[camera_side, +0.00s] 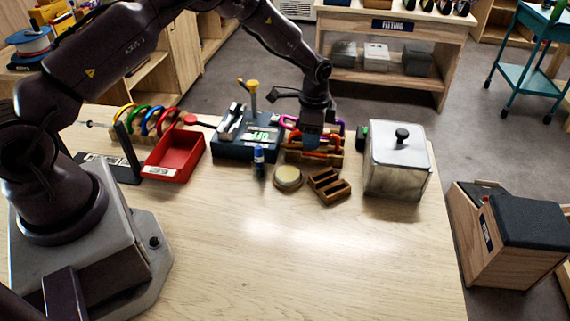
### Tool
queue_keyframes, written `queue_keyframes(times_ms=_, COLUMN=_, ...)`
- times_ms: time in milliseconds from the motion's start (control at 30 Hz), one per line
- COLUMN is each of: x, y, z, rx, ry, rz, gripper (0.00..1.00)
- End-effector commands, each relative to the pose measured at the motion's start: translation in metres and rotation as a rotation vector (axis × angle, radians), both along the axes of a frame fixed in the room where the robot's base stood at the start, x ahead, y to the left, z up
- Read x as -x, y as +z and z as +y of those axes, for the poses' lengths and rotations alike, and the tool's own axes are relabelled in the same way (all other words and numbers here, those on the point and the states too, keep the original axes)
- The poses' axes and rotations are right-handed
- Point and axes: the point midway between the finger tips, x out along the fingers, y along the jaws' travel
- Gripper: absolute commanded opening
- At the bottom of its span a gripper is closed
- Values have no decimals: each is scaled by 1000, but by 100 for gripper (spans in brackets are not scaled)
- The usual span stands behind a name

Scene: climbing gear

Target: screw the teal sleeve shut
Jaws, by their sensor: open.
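My gripper (314,141) points down over a wooden rack (298,157) near the back middle of the table. It is open. I cannot make out a teal sleeve; the gripper covers part of the rack. Whether the fingers touch any carabiner is too small to tell.
Left of the rack stands a dark blue device (246,149) with a lit display. A red bin (174,155) is farther left. A metal box with a knobbed lid (397,162) stands right. A round tin (288,177) and a slotted wooden block (329,186) lie in front. The front table is clear.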

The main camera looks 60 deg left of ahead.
Motion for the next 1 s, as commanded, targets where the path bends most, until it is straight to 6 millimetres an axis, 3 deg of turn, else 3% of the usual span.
queue_keyframes(times_ms=1000, x=-7, y=7, z=7, rx=0, ry=0, rz=0, gripper=47)
